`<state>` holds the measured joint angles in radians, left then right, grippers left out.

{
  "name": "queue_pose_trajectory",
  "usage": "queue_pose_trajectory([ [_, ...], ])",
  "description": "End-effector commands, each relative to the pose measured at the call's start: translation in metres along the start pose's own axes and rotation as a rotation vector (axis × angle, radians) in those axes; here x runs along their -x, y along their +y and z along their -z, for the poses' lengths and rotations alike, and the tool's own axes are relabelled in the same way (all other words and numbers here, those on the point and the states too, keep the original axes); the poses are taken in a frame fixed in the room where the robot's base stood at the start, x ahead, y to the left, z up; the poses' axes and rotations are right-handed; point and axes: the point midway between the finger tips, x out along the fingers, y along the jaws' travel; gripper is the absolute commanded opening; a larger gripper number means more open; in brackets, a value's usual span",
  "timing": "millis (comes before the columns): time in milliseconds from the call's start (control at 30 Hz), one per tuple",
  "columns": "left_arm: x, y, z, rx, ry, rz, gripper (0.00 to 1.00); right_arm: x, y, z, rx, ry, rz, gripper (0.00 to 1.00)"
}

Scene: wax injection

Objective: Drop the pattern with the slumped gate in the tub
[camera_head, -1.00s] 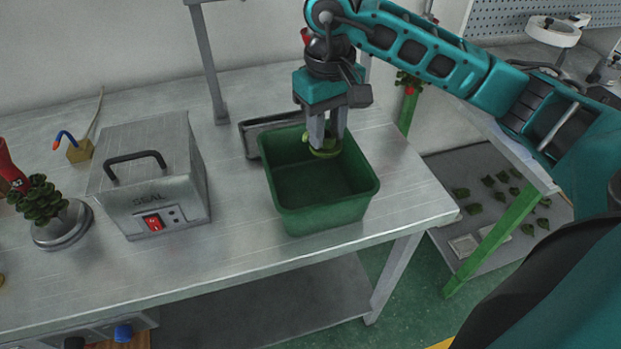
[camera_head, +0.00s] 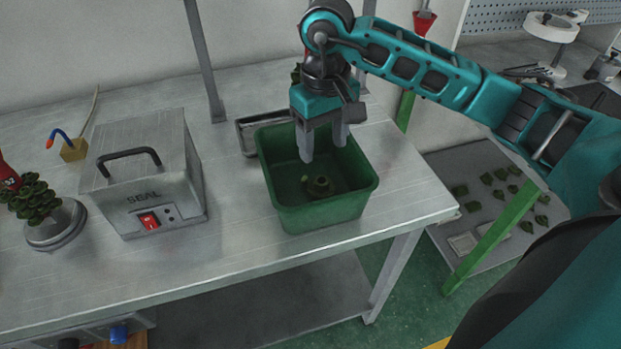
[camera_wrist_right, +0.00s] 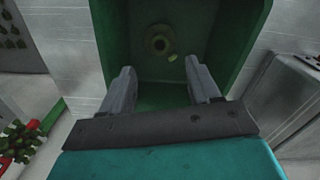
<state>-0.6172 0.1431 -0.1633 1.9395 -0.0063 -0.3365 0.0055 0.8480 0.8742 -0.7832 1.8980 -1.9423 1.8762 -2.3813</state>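The green tub (camera_head: 322,217) stands on the metal table. The green wax pattern (camera_head: 319,186), a small ring-like piece, lies on the tub floor. The pattern also shows in the right wrist view (camera_wrist_right: 158,42), with a small lighter green bit beside it. Its gate is too small to judge. My right gripper (camera_head: 323,150) is open and empty over the back part of the tub, its fingers pointing down and apart from the pattern. The spread fingers also show in the right wrist view (camera_wrist_right: 162,78). My left gripper is not in view.
A metal box marked SEAL (camera_head: 148,180) stands left of the tub. A grey tray (camera_head: 247,141) lies behind the tub. A tree of green patterns (camera_head: 33,200) on a round base stands at the far left. Several green pieces (camera_head: 500,195) lie on a shelf at right.

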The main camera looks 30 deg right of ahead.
Motion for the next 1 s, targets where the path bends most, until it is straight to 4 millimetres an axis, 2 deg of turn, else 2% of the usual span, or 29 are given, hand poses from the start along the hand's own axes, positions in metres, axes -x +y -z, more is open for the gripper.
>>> queue_pose_trajectory([
  [233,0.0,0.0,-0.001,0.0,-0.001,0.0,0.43,0.001,0.0,0.0,0.0,0.001,0.0,0.62],
  [367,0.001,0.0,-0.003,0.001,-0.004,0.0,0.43,0.011,0.0,0.001,0.001,0.003,0.0,0.62],
  [467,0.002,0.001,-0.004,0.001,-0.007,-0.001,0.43,0.029,0.0,0.001,0.001,0.006,-0.001,0.62],
  [700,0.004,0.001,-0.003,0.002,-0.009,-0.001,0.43,0.086,0.0,0.001,0.0,0.007,-0.001,0.62],
  [833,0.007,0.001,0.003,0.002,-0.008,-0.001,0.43,0.106,0.001,0.001,0.0,0.004,-0.002,0.62],
  [1000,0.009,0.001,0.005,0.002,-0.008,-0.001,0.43,0.123,0.0,0.0,-0.001,0.002,-0.001,0.62],
])
